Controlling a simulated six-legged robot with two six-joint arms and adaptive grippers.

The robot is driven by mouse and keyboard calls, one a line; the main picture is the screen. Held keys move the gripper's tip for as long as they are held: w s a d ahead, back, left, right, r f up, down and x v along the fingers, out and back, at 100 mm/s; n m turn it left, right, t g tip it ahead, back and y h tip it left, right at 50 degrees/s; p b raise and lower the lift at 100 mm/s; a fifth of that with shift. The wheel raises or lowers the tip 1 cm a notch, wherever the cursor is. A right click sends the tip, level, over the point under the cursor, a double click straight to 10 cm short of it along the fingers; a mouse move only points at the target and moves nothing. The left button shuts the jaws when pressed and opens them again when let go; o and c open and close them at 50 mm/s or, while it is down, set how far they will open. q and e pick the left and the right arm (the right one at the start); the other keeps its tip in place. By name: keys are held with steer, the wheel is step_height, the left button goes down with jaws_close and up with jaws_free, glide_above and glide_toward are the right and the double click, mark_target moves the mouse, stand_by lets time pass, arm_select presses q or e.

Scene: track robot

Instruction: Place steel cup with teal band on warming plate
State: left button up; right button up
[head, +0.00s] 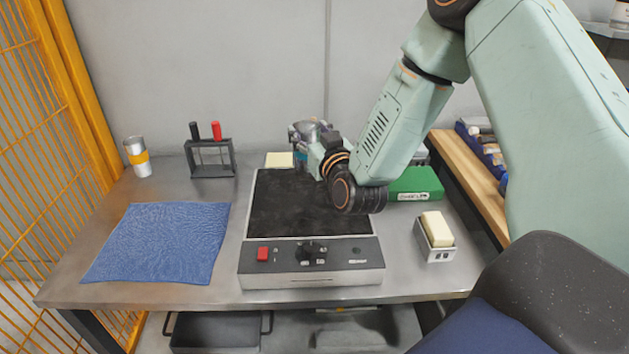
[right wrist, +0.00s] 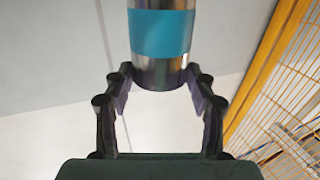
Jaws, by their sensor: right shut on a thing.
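The steel cup with the teal band shows in the right wrist view (right wrist: 160,35), between the fingers of my right gripper (right wrist: 160,82). My right gripper (head: 312,135) is shut on it. In the head view my gripper and wrist hide most of the cup; a bit of teal shows by the fingers, near the back edge of the warming plate. The warming plate (head: 285,205) has a bare black top and a front panel with a red switch and knobs. I cannot tell how high the cup is above the table. My left gripper is not in view.
A steel cup with an orange band (head: 138,157) and a rack with black and red handles (head: 210,157) stand back left. A blue cloth (head: 158,243) lies at left. A yellow pad (head: 279,160) is behind the plate. A green box (head: 415,184) and butter-like block holder (head: 434,237) are right.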

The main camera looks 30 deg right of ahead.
glide_above(310, 175)
steer(key=d, duration=0.1)
steer(key=f, duration=0.4)
steer(key=shift+w+f+b, duration=0.35)
steer(key=shift+f+b, duration=0.05)
steer(key=f, duration=0.1)
steer(key=f+b, duration=0.1)
steer(key=shift+s+a+f, duration=0.2)
steer(key=shift+a+f, duration=0.15)
steer(key=shift+f, duration=0.2)
steer(key=shift+w+d+f, duration=0.15)
steer(key=shift+d, duration=0.15)
steer(key=shift+s+a, duration=0.2)
steer(key=o, duration=0.8)
steer(key=shift+c, duration=0.2)
steer(key=o, duration=0.3)
steer(key=shift+w+d+f, duration=0.15)
steer(key=shift+f, duration=0.05)
steer(key=shift+o, duration=0.2)
steer(key=shift+r, duration=0.2)
